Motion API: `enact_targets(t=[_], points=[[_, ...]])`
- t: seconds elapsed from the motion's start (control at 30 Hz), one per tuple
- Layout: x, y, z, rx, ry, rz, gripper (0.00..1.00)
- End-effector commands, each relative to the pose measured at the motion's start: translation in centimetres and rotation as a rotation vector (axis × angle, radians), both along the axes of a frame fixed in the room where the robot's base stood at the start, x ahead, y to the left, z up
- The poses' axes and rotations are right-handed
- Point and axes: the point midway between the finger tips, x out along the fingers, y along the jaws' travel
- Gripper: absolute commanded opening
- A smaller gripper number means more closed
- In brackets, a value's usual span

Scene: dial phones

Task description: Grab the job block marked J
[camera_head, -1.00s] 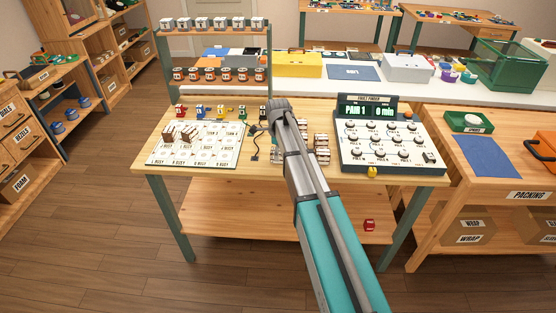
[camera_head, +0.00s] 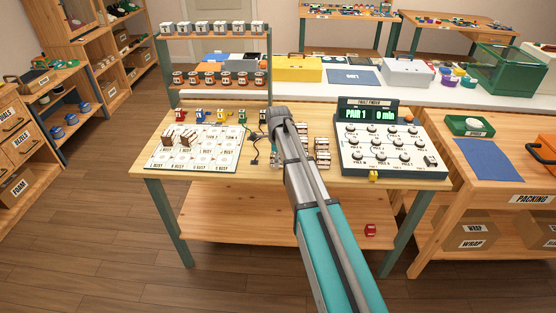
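Several wooden job blocks (camera_head: 322,155) stand on the table to the right of my arm, between it and the fault finder panel. Their letters are too small to read, so I cannot tell which is J. More blocks (camera_head: 187,137) stand on the white grid board (camera_head: 215,160) at left. My arm reaches over the middle of the table, and its end (camera_head: 277,160) is down near the tabletop, left of the block group. The arm hides the fingers and part of the blocks behind it.
The fault finder panel (camera_head: 390,155) stands at the right and reads "PAIR 1". Coloured pieces (camera_head: 219,117) line the table's back left, below a two-tier rack (camera_head: 217,88). A red piece (camera_head: 370,230) is on the lower shelf.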

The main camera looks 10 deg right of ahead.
Motion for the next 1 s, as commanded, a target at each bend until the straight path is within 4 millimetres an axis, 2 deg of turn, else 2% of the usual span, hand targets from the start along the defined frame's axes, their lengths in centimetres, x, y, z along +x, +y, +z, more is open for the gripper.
enact_targets(t=[0.03,0.3,0.4,0.77,1.0], points=[[0.0,0.0,0.0,0.000,0.000,0.000,0.78],[0.0,0.0,0.0,0.000,0.000,0.000,0.28],[0.0,0.0,0.0,0.000,0.000,0.000,0.13],[0.0,0.0,0.2,0.000,0.000,0.000,0.13],[0.0,0.0,1.3,0.000,0.000,0.000,0.13]])
